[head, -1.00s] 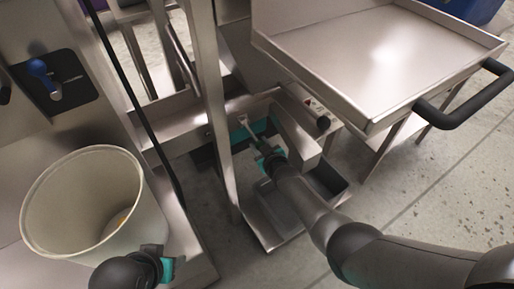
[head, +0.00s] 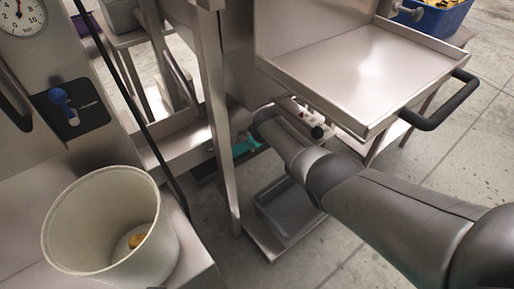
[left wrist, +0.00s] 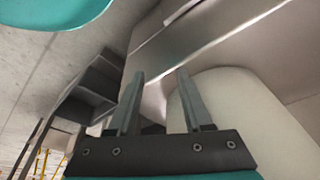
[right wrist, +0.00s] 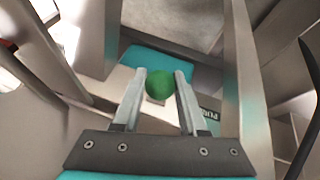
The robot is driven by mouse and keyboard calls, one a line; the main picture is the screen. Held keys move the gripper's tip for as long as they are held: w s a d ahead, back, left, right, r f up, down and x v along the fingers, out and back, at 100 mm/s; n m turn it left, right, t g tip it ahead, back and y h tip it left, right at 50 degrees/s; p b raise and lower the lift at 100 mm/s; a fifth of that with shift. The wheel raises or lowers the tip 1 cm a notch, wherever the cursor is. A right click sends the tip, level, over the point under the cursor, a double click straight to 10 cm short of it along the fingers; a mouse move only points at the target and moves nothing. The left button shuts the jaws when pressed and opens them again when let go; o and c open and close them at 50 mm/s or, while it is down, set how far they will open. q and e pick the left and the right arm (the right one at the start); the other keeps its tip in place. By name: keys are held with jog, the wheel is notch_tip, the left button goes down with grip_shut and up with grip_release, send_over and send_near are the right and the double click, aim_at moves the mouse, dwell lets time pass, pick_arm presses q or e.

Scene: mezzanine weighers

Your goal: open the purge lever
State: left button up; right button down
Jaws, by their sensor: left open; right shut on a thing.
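The purge lever shows as a green ball knob (right wrist: 159,85) in the right wrist view. A partly hidden label (right wrist: 209,114) beginning with "PU" is beside it. My right gripper (right wrist: 160,82) is shut on the knob, one finger on each side. The lever's shaft is hidden behind the knob. In the head view my right arm hides its own gripper and the knob. My left gripper (left wrist: 160,80) is open and empty in the left wrist view, beside a pale rounded surface (left wrist: 235,120) that looks like the bucket. It does not show in the head view.
A pale bucket (head: 75,235) with a little yellow stuff inside stands front left. A blue-handled lever (head: 62,100) is on the left panel below a dial (head: 22,14). A steel post (head: 222,125) and a tray (head: 365,65) with a black handle (head: 445,105) flank my right arm.

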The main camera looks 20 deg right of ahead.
pick_arm(q)
jog(key=shift+w+r+t+b, duration=0.15)
jog(key=shift+w+r+b, duration=0.2)
jog(key=shift+r, duration=0.45)
jog(key=shift+w+r+t+b, duration=0.15)
jog(key=shift+w+r+b, duration=0.15)
jog(key=shift+r, duration=0.5)
pick_arm(e)
jog(key=shift+w+a+r+g, duration=0.1)
jog(key=shift+w+r+g, duration=0.2)
jog(key=shift+r+g, duration=0.35)
jog(key=shift+c, duration=2.3)
grip_release()
pick_arm(q)
jog(key=shift+r, duration=0.15)
